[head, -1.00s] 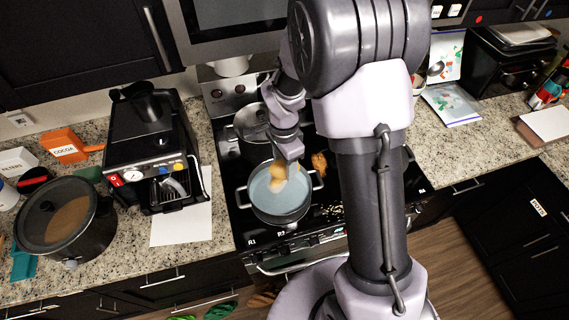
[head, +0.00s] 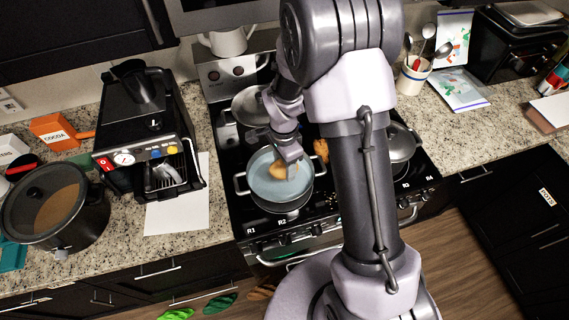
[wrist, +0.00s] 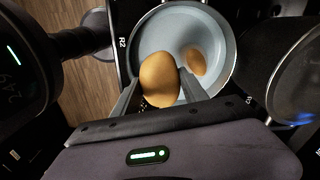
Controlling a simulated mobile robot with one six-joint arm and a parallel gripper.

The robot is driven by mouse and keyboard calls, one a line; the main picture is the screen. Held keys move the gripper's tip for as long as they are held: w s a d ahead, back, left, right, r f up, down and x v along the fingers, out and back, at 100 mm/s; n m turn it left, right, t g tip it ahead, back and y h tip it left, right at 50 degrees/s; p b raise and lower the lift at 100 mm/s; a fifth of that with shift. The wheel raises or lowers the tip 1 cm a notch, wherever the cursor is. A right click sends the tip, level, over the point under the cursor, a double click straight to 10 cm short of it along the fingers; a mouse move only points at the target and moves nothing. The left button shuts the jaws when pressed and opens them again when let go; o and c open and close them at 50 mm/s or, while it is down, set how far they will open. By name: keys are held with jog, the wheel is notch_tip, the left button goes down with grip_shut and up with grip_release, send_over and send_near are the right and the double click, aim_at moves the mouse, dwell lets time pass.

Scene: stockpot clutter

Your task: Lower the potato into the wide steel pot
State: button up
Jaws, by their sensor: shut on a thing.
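The wide steel pot (head: 262,190) stands on a front burner of the stove, with a pale blue-grey inside and two side handles. It also shows in the wrist view (wrist: 219,31). My gripper (head: 289,166) is over the pot. In the wrist view my gripper (wrist: 160,88) is shut on the brown potato (wrist: 160,80), with a finger on each side. The potato is within the pot's outline; its height above the bottom is hard to tell. A smaller brown oval thing (wrist: 195,62) shows inside the pot, to the right of the held potato.
A lidded pot (head: 250,106) stands behind the wide pot, and a lidded pan (head: 402,143) to the right. A brown lumpy thing (head: 321,150) lies on the stove close to the wide pot. A coffee machine (head: 148,140) and a slow cooker (head: 55,205) stand on the left counter.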

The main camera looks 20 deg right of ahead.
dwell(0.4)
jog(key=b, duration=0.7)
send_over(285, 192)
jog(key=shift+a+f, duration=0.1)
jog(key=shift+f, duration=3.5)
jog(key=shift+f+b, duration=2.4)
jog(key=shift+f, duration=0.1)
jog(key=o, duration=1.6)
jog(key=shift+r, duration=0.1)
